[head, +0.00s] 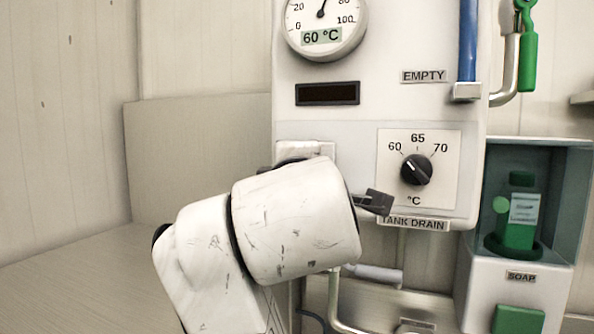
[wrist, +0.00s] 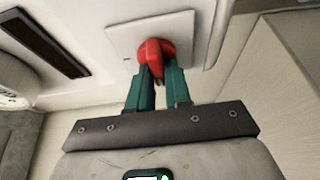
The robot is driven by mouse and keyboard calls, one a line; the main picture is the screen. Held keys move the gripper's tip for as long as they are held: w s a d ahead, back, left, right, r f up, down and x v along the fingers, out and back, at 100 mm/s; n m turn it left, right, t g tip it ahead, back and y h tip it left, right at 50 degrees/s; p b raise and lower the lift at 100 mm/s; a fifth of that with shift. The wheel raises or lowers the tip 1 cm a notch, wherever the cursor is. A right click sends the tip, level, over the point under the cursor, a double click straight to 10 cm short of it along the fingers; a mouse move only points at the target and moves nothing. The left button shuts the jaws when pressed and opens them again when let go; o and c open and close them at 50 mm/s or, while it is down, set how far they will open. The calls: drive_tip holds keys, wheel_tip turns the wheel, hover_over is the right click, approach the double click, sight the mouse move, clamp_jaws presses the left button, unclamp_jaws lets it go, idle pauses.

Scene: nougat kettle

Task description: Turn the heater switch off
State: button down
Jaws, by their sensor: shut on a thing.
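The heater switch is a red handle (wrist: 153,50) on a square white plate (wrist: 182,28), seen in the wrist view. My gripper (wrist: 158,72) has its two green fingers closed on either side of the red handle, touching it. In the head view my arm covers the red handle and most of its plate (head: 318,150), so only the plate's upper edge shows. The fingers are hidden there too, and any label of the switch is out of sight.
Right of my arm is a black temperature dial (head: 416,169). Above are a dark display window (head: 327,93) and a round gauge (head: 325,25) reading 60 °C. A soap niche (head: 520,150) with a green bottle (head: 519,215) stands at right. The left side is clear.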

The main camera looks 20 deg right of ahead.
idle(0.4)
drive_tip(key=c, duration=1.1)
unclamp_jaws()
drive_tip(key=shift+c, duration=0.2)
drive_tip(key=b+v, duration=0.3)
drive_tip(key=v, duration=0.7)
drive_tip(key=shift+s+a, duration=0.15)
drive_tip(key=shift+s, duration=0.25)
